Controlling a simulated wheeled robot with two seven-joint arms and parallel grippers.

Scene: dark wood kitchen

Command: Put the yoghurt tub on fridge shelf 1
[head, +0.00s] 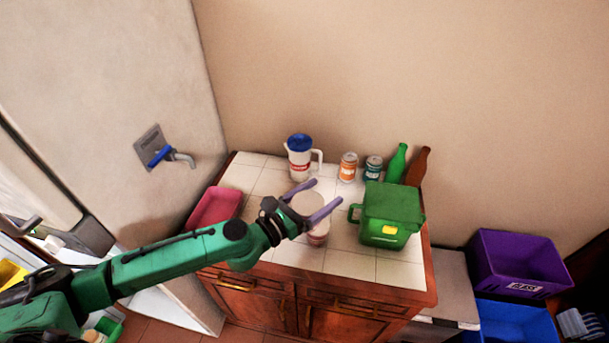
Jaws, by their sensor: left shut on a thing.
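The yoghurt tub (307,206), with a pale round lid and a pinkish lower part, is at the tiled counter (395,273). My left gripper (314,199) reaches in from the left, and its two purple fingers are shut on the tub, one on each side. I cannot tell whether the tub touches the tiles or is just above them. No fridge shelf can be made out for sure. My right gripper is out of view.
A pink tray (214,208), white jug (300,158), two cans (348,167), two bottles (397,163) and green lidded container (391,212) stand on the counter. A pale panel with a blue-handled tap (162,155) rises at left. Purple (515,263) and blue crates are at right.

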